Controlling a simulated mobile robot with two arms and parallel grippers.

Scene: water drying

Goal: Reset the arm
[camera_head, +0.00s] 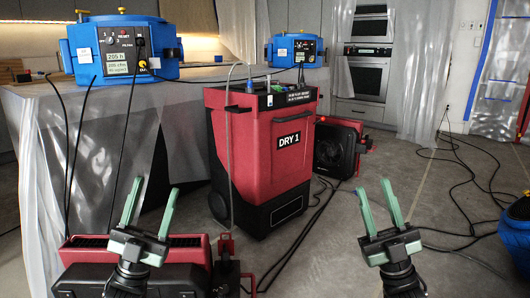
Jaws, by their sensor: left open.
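My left gripper (149,210) points up at the lower left, its two green fingers spread apart with nothing between them. It shows in front of the plastic-draped counter and above a red and black machine. My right gripper (376,205) points up at the lower right, its green fingers spread wide and empty, with bare floor behind it. Neither gripper appears to hold anything. The lower parts of both arms run out of the bottom of the picture.
A red dehumidifier marked DRY 1 (262,160) stands in the middle. A red and black machine (190,280) lies low at front left, and a red-framed fan (338,146) stands behind. Blue units (118,48) sit on the draped counter (35,130). Cables (465,175) cross the floor at right.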

